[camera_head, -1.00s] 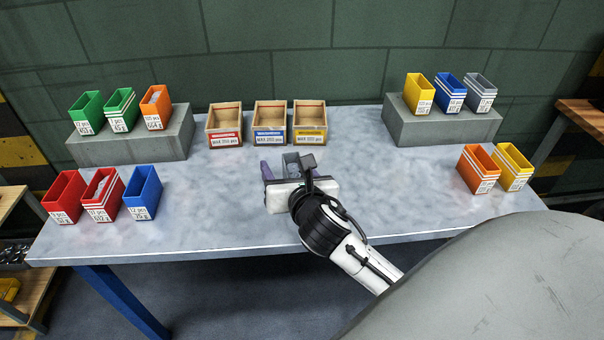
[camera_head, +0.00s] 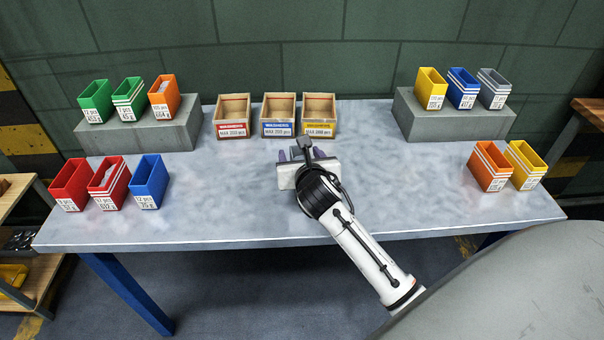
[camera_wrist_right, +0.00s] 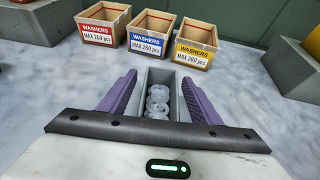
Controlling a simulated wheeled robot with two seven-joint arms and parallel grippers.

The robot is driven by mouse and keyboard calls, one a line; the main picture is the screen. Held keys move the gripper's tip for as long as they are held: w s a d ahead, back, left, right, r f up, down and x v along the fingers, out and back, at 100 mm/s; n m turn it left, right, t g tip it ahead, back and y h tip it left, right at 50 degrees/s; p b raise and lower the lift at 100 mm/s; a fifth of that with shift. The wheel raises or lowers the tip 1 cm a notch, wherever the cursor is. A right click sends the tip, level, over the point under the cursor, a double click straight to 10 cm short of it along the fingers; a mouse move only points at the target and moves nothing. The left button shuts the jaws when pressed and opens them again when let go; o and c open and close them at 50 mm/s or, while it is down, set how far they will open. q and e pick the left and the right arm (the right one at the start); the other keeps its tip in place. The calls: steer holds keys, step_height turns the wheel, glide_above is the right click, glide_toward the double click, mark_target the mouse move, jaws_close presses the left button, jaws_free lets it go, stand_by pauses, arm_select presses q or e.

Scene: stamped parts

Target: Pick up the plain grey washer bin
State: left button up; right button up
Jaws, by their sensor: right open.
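The plain grey washer bin (camera_wrist_right: 159,76) stands on the table in the right wrist view, with several pale washers (camera_wrist_right: 158,97) inside. My right gripper (camera_wrist_right: 158,88) is open, with one purple finger on each side of the bin. Small gaps show between the fingers and the bin walls at the top; contact lower down cannot be told. In the head view my right gripper (camera_head: 302,156) is near the middle of the table and mostly hides the bin. My left gripper is not in view.
Wooden washer boxes (camera_head: 277,114) stand behind the gripper. Grey blocks (camera_head: 140,136) and (camera_head: 455,122) carry small bins, including a striped grey bin (camera_head: 493,96) at right. Red and blue bins (camera_head: 148,185) stand front left, orange and yellow bins (camera_head: 490,167) front right.

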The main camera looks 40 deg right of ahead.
steer(key=shift+w+d+f, duration=0.15)
steer(key=shift+w+d, duration=0.05)
steer(key=shift+w, duration=0.2)
steer(key=c, duration=1.4)
jaws_close()
